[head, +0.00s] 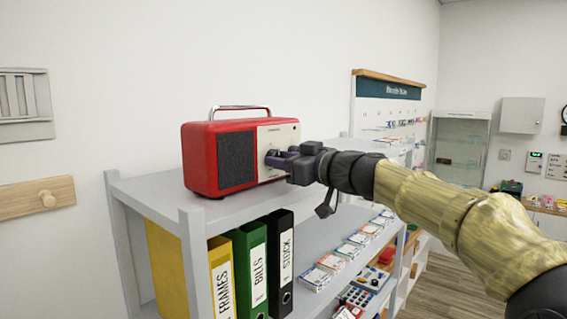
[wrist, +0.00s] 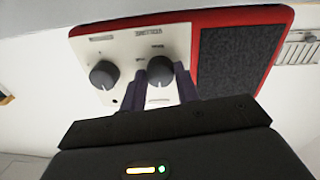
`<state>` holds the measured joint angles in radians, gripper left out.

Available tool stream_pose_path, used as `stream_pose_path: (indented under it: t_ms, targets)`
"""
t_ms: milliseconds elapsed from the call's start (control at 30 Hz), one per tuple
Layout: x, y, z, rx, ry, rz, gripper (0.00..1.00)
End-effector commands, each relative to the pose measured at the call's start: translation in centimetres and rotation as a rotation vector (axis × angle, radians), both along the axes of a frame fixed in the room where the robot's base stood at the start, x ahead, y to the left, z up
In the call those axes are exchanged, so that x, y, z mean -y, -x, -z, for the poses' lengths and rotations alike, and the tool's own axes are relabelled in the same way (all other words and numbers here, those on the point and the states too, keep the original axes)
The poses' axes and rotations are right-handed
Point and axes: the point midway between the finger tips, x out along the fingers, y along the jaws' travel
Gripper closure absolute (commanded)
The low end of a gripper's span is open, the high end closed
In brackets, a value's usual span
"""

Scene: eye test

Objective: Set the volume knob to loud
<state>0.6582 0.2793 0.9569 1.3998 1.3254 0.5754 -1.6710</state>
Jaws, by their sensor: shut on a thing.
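A red radio (head: 205,160) with a dark speaker grille, a cream front panel and a metal carry handle stands on top of the grey shelf unit (head: 150,200). In the wrist view the radio (wrist: 285,22) appears turned, with its cream panel (wrist: 120,50) on the left. The volume knob (wrist: 160,68), dark grey and round, sits under the printed word VOLUME. My gripper (head: 275,158) is shut on this knob, with one purple finger on each side in the wrist view (wrist: 162,80). I cannot make out the knob's pointer setting clearly. A second dark knob (wrist: 103,74) is beside it, untouched.
Binders (head: 250,265) and small boxes (head: 330,263) fill the shelves below the radio. A wooden peg board (head: 40,195) hangs on the left wall. A glass cabinet (head: 460,145) stands at the back right. The space above the radio is clear.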

Motion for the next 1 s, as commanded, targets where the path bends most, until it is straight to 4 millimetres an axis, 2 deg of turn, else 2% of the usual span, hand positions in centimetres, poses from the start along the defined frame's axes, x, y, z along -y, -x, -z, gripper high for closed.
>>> stream_pose_path:
  t_ms: [367,1000]
  targets:
    - [-0.01,0.0,0.18,-0.188,-0.148,0.001,0.92]
    - [0.03,-0.08,-0.04,-0.658,-0.513,0.002,0.92]
